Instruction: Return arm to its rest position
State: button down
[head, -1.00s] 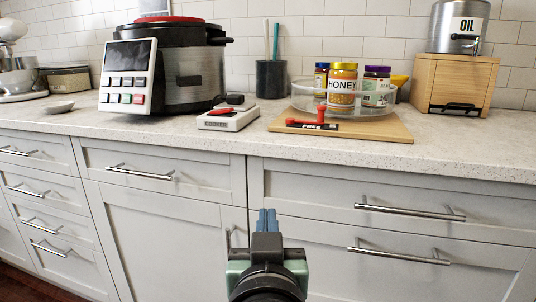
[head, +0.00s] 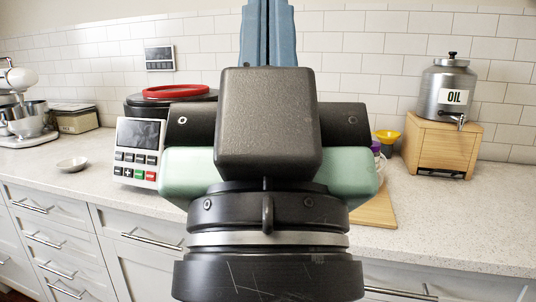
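My gripper (head: 268,32) is large in the middle of the head view, pointing up, with its green and black body close to the camera. Its two blue fingers stand side by side, nearly touching, and their tips run up to the top edge. Nothing shows between them in the visible part. My gripper hides the middle of the counter, including most of the jars and the turntable.
The counter (head: 430,215) holds a cooker with a keypad panel (head: 138,150) and red lid (head: 175,91). A small dish (head: 72,164) and mixer (head: 25,115) stand left. An oil dispenser (head: 446,90) sits on a wooden box (head: 441,143) at right. A wooden board (head: 378,212) partly shows.

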notch_tip(320, 180, up, 23)
jog(key=p, duration=2.1)
